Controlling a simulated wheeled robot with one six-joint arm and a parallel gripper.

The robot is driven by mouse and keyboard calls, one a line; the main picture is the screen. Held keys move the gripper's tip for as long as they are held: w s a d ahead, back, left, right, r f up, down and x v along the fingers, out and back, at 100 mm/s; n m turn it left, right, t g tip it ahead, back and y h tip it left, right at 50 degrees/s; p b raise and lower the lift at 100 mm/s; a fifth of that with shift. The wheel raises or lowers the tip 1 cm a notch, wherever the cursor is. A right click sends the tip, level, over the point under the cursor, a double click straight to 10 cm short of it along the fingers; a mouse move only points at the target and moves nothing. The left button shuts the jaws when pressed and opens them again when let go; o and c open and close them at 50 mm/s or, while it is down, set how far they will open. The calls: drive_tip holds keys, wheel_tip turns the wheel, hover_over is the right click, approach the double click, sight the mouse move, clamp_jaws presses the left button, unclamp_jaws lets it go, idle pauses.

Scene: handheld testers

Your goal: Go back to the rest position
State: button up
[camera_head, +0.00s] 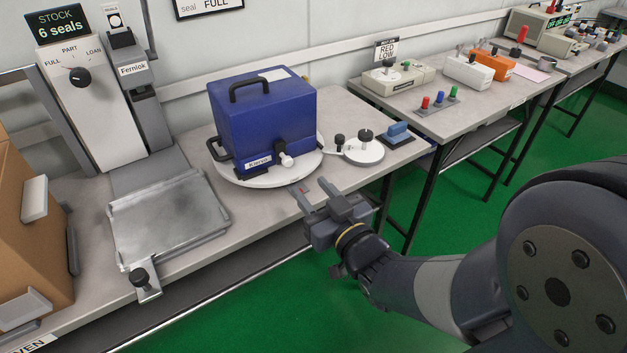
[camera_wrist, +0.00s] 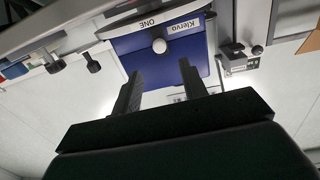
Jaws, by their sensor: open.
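My gripper (camera_head: 318,190) is open and empty, held in front of the bench edge near a round white turntable (camera_head: 245,181). A blue box (camera_head: 262,118) with a black top handle and a "Klervo" label stands on the turntable. A white knob (camera_head: 287,160) sits low on its front. In the wrist view the two fingers (camera_wrist: 158,88) stand apart with nothing between them. The blue box (camera_wrist: 160,58) and its white knob (camera_wrist: 159,46) lie beyond the fingertips, apart from them.
A metal tray (camera_head: 170,222) with a front knob and a "Fernlok" stand (camera_head: 140,90) are at left, beside a brown carton (camera_head: 30,215). Another bench (camera_head: 470,100) holds testers. Green floor is open below.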

sight(292, 162)
drive_tip(key=x, duration=1)
drive_tip(key=shift+w+a, duration=0.2)
drive_tip(key=shift+w, duration=0.05)
drive_tip(key=shift+w+r, duration=0.1)
drive_tip(key=shift+w, duration=0.1)
drive_tip(key=shift+d, duration=0.2)
